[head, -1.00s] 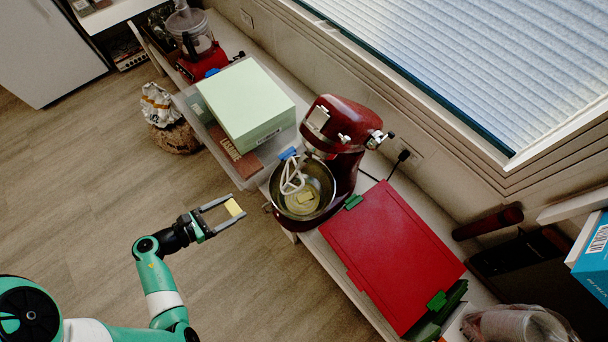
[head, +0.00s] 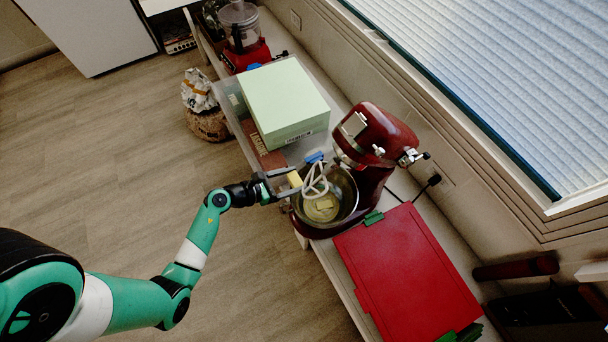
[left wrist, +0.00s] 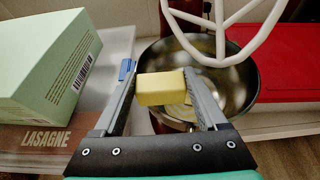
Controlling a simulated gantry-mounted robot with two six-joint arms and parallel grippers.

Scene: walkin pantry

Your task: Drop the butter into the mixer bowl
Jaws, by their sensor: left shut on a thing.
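My left gripper (head: 288,182) is shut on a yellow block of butter (head: 295,179), held between the fingertips at the near left rim of the mixer bowl. In the left wrist view the butter (left wrist: 161,88) sits across the two fingers, with the steel bowl (left wrist: 240,92) behind it and to the right. In the head view the bowl (head: 351,190) stands under the red mixer (head: 378,140), whose head is tilted up. A white beater (head: 316,178) hangs over the bowl, close to the gripper. Something pale yellow (head: 321,208) lies in the bowl. My right gripper is not in view.
A pale green box (head: 283,103) stands on the counter beside the mixer, above a brown lasagne box (left wrist: 48,138). A red board (head: 408,272) lies on the other side. A food processor (head: 243,35) stands farther back. Open floor lies left of the counter.

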